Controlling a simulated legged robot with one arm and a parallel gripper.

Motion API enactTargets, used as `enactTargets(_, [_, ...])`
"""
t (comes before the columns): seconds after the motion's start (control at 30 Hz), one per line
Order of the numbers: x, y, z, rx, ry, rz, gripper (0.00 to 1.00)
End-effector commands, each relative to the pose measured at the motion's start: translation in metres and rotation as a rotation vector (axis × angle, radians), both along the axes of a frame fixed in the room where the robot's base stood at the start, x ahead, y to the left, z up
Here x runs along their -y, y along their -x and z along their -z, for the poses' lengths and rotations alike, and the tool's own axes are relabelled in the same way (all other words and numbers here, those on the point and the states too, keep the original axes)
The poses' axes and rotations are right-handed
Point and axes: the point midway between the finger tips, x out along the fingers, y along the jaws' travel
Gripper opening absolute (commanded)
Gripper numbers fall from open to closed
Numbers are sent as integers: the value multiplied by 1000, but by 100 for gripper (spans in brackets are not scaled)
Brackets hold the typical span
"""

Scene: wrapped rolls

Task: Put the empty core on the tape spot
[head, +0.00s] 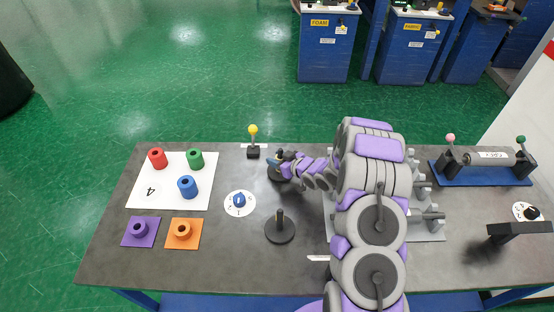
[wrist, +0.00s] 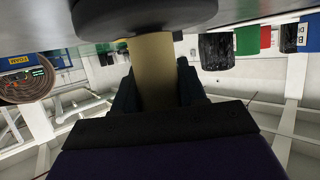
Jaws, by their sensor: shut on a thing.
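My gripper (head: 274,165) is near the back middle of the grey table, reaching in from the right. It is shut on a tan cardboard core (wrist: 155,75), which shows between the dark fingers in the wrist view. A dark round base (wrist: 145,14) meets the far end of the core; I cannot tell whether they are still joined. In the head view the gripper hides the core. White tape strips show on the table, one at the back (head: 254,146) and one near the front (head: 318,258); which is the tape spot is unclear.
A black peg stand (head: 280,231) stands in front of the gripper. A yellow-knobbed lever (head: 253,140) is behind it and a blue-knobbed dial (head: 239,202) to its left. Coloured rings on a white board (head: 144,199) stand further left. A grey rack (head: 428,236) is partly behind my arm.

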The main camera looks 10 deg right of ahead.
Motion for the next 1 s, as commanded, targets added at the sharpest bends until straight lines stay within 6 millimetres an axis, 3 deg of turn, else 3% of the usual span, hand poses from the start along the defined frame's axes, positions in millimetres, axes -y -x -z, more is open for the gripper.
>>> enactTargets(0.4, [0, 0, 4, 1, -1, 0, 11])
enactTargets(0.43, [0, 0, 5, 1, -1, 0, 42])
enactTargets(0.6, [0, 0, 4, 1, -1, 0, 58])
enactTargets(0.7, [0, 0, 4, 1, -1, 0, 67])
enactTargets(1.0, [0, 0, 5, 1, -1, 0, 67])
